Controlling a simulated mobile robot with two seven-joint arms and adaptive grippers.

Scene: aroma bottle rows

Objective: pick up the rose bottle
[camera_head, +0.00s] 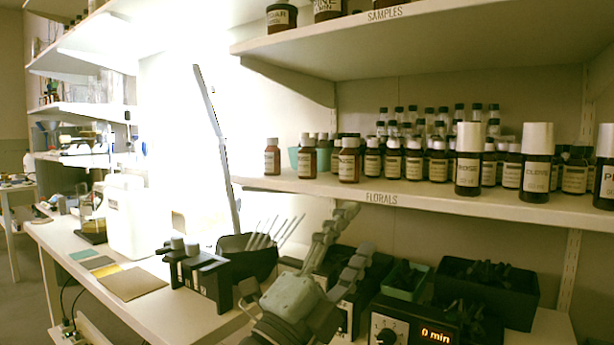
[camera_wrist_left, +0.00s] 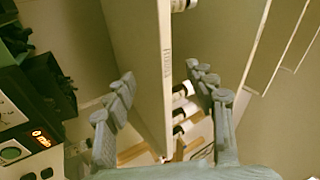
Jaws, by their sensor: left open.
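The bottle whose label seems to read ROSE (camera_head: 467,172) stands upright on the middle shelf in the head view, white-capped and dark-bodied, at the front right of centre. My left gripper (camera_head: 354,231) is open and empty, below the shelf and to the left of that bottle, apart from it. In the left wrist view the open fingers (camera_wrist_left: 160,74) spread on either side of the shelf edge. A few bottles show beyond them, but their labels are unreadable there. My right gripper is not in view.
The shelf edge (camera_head: 388,198) marked FLORALS lies above my gripper. Another white-capped bottle (camera_head: 536,170) stands right of the rose bottle; several small brown bottles crowd behind and left. Below are a black bin (camera_head: 486,290) and a device with a display (camera_head: 437,334).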

